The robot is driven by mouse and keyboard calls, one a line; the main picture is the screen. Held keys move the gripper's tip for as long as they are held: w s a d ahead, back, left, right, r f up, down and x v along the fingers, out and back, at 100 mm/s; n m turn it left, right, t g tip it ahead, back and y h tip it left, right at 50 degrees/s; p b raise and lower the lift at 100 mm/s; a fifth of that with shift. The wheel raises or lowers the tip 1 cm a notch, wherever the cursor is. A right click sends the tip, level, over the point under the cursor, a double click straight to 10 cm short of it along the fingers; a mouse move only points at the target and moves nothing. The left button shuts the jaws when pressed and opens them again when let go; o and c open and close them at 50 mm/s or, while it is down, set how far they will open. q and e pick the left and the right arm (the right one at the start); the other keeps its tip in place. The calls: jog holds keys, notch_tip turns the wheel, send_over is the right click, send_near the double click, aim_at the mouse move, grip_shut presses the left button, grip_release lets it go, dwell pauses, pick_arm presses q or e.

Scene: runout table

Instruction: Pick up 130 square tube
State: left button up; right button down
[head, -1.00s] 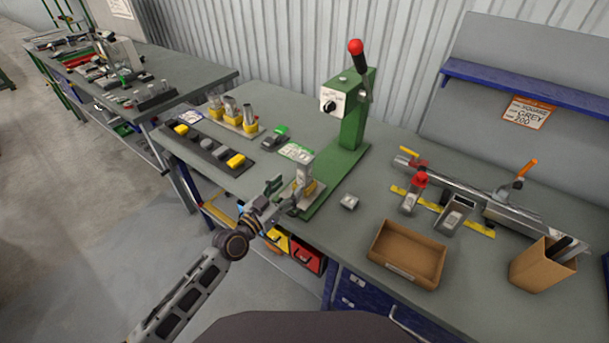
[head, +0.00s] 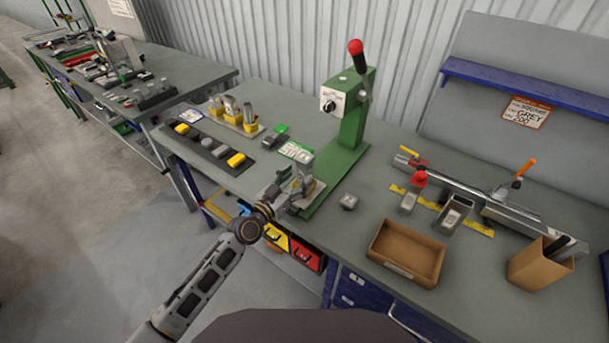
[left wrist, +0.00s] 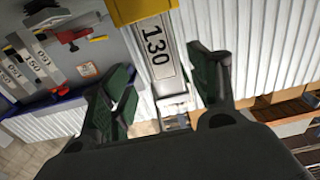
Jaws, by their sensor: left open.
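The grey square tube marked 130 (left wrist: 158,45) stands in a yellow holder (left wrist: 140,8) in the left wrist view, where the picture is upside down. In the head view the tube (head: 305,166) stands upright on the base of the green press. My left gripper (head: 286,188) is open at the tube's near side. In the left wrist view its two dark green fingers (left wrist: 165,72) lie on either side of the tube, with gaps and no visible contact. In the head view the gripper hides the tube's lower part. My right gripper is not in view.
The green press (head: 352,125) with a red-knobbed lever rises just behind the tube. A small grey block (head: 349,202) and a brown tray (head: 440,262) lie to the right. A black strip with yellow and grey blocks (head: 187,142) lies to the left.

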aim_at(301, 171)
pick_arm(q)
jog(key=shift+w+d+r+p, duration=0.2)
jog(key=shift+w+d, duration=0.15)
jog(key=shift+w, duration=0.35)
jog(key=shift+w+d+r+p, duration=0.2)
jog(key=shift+w+d, duration=0.1)
jog(key=shift+w, duration=0.4)
jog(key=shift+x, duration=1.05)
jog(key=shift+f, duration=0.15)
jog(key=shift+c, duration=0.3)
grip_shut()
